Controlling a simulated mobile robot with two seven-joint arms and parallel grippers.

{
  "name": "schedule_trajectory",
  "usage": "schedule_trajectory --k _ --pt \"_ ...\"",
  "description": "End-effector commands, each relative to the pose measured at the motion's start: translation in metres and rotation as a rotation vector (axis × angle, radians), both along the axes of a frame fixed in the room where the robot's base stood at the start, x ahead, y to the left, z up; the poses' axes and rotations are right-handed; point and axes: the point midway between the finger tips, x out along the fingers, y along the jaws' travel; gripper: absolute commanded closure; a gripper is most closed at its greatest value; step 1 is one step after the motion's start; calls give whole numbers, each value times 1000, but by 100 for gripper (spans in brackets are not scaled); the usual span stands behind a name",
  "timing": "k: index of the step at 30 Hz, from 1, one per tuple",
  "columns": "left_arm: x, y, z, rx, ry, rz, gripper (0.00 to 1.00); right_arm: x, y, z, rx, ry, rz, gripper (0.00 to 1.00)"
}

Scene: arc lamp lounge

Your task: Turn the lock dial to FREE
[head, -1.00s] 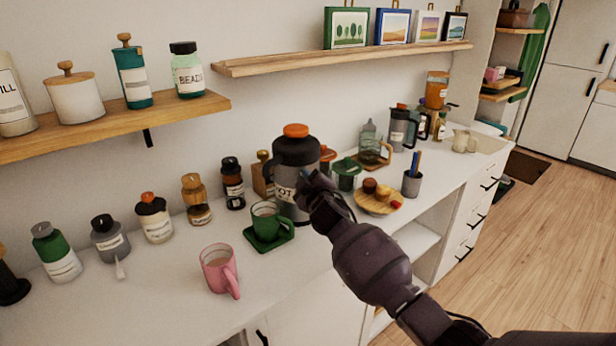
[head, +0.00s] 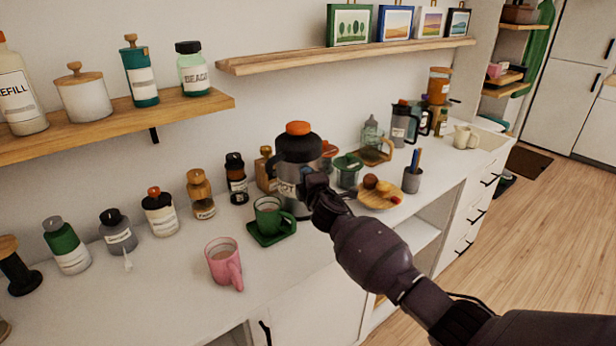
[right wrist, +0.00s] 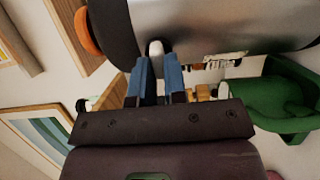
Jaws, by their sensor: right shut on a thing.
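A large grey pot (head: 285,172) with a black top and an orange cap (head: 298,128) stands on the white counter. Its metal body (right wrist: 215,25) fills the top of the right wrist view. My right gripper (right wrist: 154,58) has blue fingers closed on a small pale knob (right wrist: 156,47) at the pot's side, which may be the lock dial. No dial marking or FREE mark is readable. In the head view my right gripper (head: 312,187) covers part of the pot's front and label. My left gripper is not in view.
A green cup on a green tray (head: 262,238) stands close to the pot's left, and a pink mug (head: 224,264) is nearer the front. A snack board (head: 378,202) lies to the right. Several jars line the wall. A wooden shelf (head: 350,57) runs above.

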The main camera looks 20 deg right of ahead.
Motion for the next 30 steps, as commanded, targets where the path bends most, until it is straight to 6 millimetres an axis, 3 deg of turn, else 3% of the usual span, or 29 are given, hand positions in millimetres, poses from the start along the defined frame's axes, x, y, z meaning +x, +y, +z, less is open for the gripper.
schedule_trajectory --k 15,16,21,30 --pt "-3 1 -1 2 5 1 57 0 0 0 -21 0 -1 100" --pt "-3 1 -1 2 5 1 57 0 0 0 -21 0 -1 84" --pt "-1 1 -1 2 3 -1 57 0 0 0 -19 0 -1 62" --pt "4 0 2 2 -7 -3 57 -1 0 0 -18 0 -1 62"
